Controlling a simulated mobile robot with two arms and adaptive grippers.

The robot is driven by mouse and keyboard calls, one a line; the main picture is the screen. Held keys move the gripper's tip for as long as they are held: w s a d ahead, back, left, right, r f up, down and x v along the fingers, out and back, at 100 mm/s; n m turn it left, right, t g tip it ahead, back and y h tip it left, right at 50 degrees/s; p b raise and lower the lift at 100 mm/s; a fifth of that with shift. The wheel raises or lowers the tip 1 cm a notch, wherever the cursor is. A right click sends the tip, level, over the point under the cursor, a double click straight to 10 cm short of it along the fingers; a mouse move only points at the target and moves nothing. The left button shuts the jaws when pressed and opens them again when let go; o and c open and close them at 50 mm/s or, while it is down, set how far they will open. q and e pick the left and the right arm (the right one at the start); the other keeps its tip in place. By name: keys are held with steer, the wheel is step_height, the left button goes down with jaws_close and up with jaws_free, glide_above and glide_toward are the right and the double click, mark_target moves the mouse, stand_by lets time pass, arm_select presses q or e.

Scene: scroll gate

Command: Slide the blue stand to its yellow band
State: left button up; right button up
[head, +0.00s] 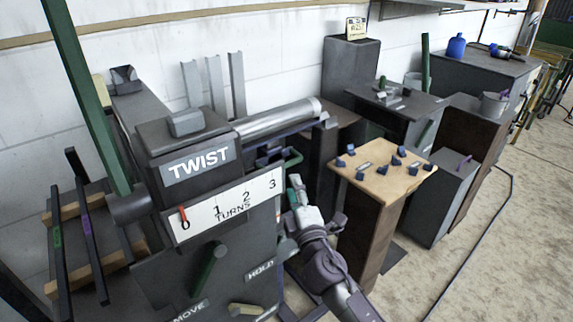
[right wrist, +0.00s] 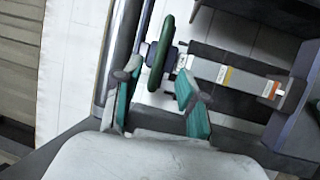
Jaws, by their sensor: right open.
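A slate-blue upright (right wrist: 297,92), perhaps the blue stand, is at the right of the right wrist view, at the end of a grey rail (right wrist: 250,82). The rail carries a pale label, a yellowish band (right wrist: 225,75) and an orange-red band (right wrist: 271,89). A green ring handle (right wrist: 161,53) is near the rail's other end. My right gripper (right wrist: 155,88) is open, its teal fingers either side of a gap below the ring; I cannot tell if they touch it. In the head view the gripper (head: 294,188) is right of the turns dial. My left gripper is out of view.
The dark machine has a TWIST sign (head: 198,163) and a turns dial (head: 228,207) with a red pointer at 0. A metal roller (head: 278,118) lies behind. A wooden-topped pedestal (head: 365,180) with several small blue pieces stands close to my right arm. Bare floor lies at far right.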

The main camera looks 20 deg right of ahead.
mark_target(276, 158)
steer(key=w, duration=0.2)
steer(key=w+r, duration=0.1)
steer(key=w, duration=0.5)
steer(key=shift+w+d+r, duration=0.15)
steer(key=shift+w+d, duration=0.05)
steer(key=shift+w, duration=0.05)
jaws_close()
